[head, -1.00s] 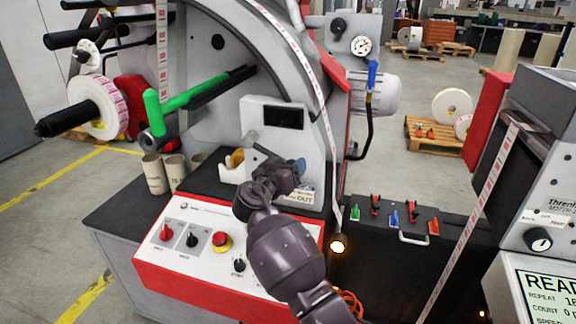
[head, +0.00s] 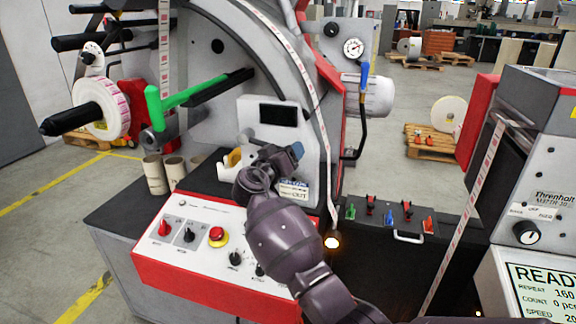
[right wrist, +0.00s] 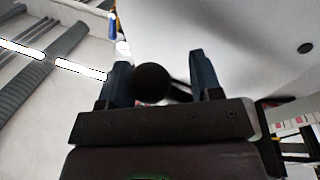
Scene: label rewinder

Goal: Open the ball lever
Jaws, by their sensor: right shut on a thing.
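In the right wrist view a black ball (right wrist: 151,84), the knob of the ball lever, sits between the two dark blue fingers of my right gripper (right wrist: 160,72). The gripper is shut on it. A dark rod shows beside the ball, toward the right finger. In the head view my right gripper (head: 290,154) is in front of the grey machine's lower white panel (head: 312,150), above the red-edged control panel (head: 205,236). The ball lever is hidden behind the gripper there. My left gripper is not in view.
A tape dispenser (head: 232,158) stands close left of the gripper, with several cardboard cores (head: 154,174) farther left. A green-handled bar (head: 185,98) juts out above. A black bench with small coloured tools (head: 388,214) is at right. A lit lamp (head: 332,241) is near my forearm.

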